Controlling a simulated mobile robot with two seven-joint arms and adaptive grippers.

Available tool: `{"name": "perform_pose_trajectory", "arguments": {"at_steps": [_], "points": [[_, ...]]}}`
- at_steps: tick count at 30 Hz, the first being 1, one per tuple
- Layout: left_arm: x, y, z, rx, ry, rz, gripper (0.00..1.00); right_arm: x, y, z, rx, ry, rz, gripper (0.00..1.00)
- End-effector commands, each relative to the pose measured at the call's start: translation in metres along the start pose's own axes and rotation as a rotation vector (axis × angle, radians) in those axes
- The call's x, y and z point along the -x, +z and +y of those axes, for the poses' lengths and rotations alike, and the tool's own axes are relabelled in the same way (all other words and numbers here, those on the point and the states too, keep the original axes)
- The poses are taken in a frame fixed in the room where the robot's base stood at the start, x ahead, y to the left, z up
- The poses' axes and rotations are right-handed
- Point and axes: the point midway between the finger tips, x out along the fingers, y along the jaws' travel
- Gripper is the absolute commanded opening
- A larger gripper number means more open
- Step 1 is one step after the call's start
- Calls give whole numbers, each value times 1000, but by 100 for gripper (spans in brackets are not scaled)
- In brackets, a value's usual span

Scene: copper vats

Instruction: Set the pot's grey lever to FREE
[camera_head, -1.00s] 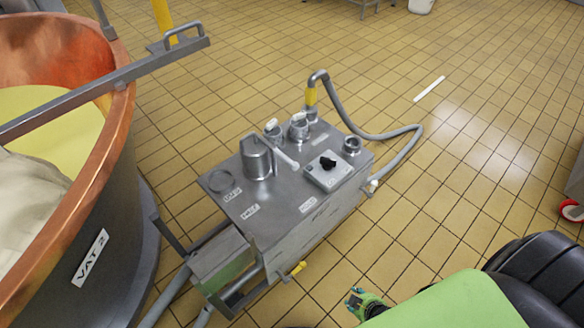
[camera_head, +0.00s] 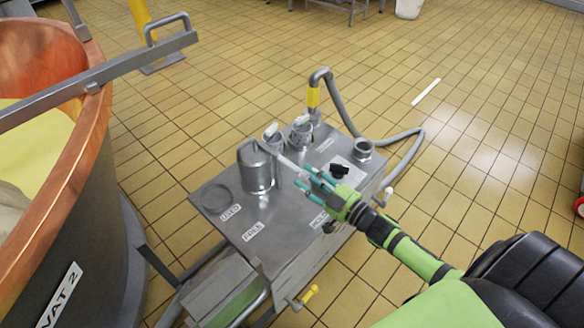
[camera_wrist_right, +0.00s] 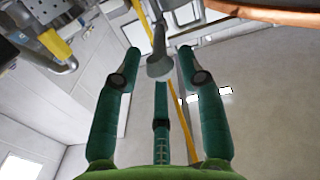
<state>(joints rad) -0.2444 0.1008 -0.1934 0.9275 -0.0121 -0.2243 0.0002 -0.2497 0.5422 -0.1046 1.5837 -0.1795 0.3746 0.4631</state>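The pot (camera_head: 257,168) is a grey metal cylinder standing on a steel cart top in the head view. Its pale grey lever (camera_head: 281,158) runs from the pot's upper right side down to the right, on the side of the HOLD label (camera_head: 319,220). The FREE label (camera_head: 254,232) lies in front of the pot. My right gripper (camera_head: 308,178) has its teal fingers spread by the lever's free end; contact cannot be told. In the right wrist view the gripper (camera_wrist_right: 160,60) is open, with a grey conical object beyond the fingers. My left gripper is not in view.
A black knob (camera_head: 340,170) stands right of my gripper, partly hidden. Capped ports (camera_head: 300,135) and a hose (camera_head: 400,150) are behind. A copper-rimmed vat (camera_head: 100,110) fills the left.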

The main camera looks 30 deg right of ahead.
Motion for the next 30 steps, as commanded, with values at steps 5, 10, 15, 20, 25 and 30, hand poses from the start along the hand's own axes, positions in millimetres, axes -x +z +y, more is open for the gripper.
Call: {"name": "perform_pose_trajectory", "arguments": {"at_steps": [5,10,15,20,25,30], "points": [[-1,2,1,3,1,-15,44,-36,0,0,0,1,2,40],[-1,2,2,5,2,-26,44,-56,1,0,0,1,-1,40],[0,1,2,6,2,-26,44,-63,1,0,-1,0,-3,40],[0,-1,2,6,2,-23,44,-63,1,0,-1,1,-3,40],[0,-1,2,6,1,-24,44,-63,1,0,-1,1,-3,4],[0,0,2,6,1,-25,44,-63,1,0,-1,1,-3,0]]}}
